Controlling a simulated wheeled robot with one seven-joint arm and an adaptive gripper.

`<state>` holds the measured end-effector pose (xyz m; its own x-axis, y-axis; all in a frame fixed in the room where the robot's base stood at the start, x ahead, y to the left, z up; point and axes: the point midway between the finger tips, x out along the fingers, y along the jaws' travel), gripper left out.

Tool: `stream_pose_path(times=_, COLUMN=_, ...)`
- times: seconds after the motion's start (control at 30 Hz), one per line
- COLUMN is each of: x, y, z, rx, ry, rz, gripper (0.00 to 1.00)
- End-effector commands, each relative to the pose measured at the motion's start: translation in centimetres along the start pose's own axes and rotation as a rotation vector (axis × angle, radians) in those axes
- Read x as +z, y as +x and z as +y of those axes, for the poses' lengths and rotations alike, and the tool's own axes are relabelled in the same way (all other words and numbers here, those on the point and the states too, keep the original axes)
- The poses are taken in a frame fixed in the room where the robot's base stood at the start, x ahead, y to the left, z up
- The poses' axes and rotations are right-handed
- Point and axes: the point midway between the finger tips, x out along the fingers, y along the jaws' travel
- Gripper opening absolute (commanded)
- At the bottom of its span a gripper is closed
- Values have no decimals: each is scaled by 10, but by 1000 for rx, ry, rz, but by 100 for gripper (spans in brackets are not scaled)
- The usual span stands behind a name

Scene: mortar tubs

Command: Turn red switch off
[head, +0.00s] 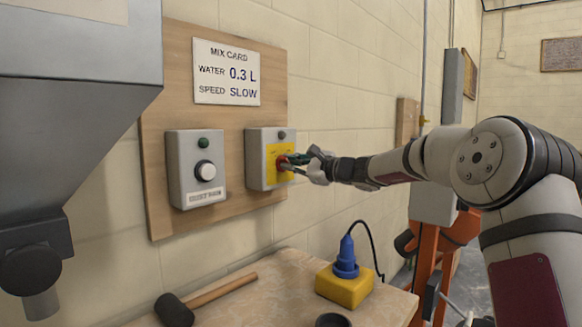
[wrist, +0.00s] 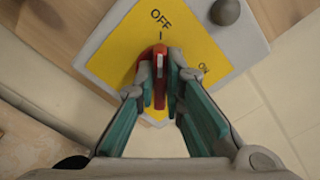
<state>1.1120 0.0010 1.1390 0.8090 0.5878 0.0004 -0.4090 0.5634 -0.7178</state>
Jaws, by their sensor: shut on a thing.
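The red switch (head: 281,163) is a rotary knob on a yellow plate (head: 271,174) on the right grey wall box (head: 254,164). In the wrist view, the red switch (wrist: 160,50) has a white stripe that runs up toward the word OFF. The ON label (wrist: 204,67) is to its right. My gripper (head: 291,164) reaches in from the right. In the wrist view, my gripper (wrist: 161,78) is shut on the knob, one finger on each side. The fingers hide the knob's sides.
A second grey box (head: 183,180) with a white knob and green lamp is to the left. The mix card (head: 226,72) hangs above. A mallet (head: 221,292), a yellow block (head: 344,290) with a blue plug and a dark cup (head: 333,320) are on the bench below.

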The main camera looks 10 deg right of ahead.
Motion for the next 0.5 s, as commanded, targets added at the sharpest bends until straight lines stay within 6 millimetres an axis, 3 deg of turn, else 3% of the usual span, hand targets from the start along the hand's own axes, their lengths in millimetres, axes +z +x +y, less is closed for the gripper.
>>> stream_pose_path(times=0.17, x=-2, y=0, z=1, rx=3, ry=-2, rz=3, gripper=0)
stream_pose_path(times=0.2, x=-2, y=0, z=1, rx=3, ry=-2, rz=3, gripper=12)
stream_pose_path(times=0.3, x=-2, y=0, z=1, rx=2, ry=-1, rz=3, gripper=30)
stream_pose_path(times=0.5, x=-1, y=0, z=1, rx=1, ry=0, rz=1, gripper=30)
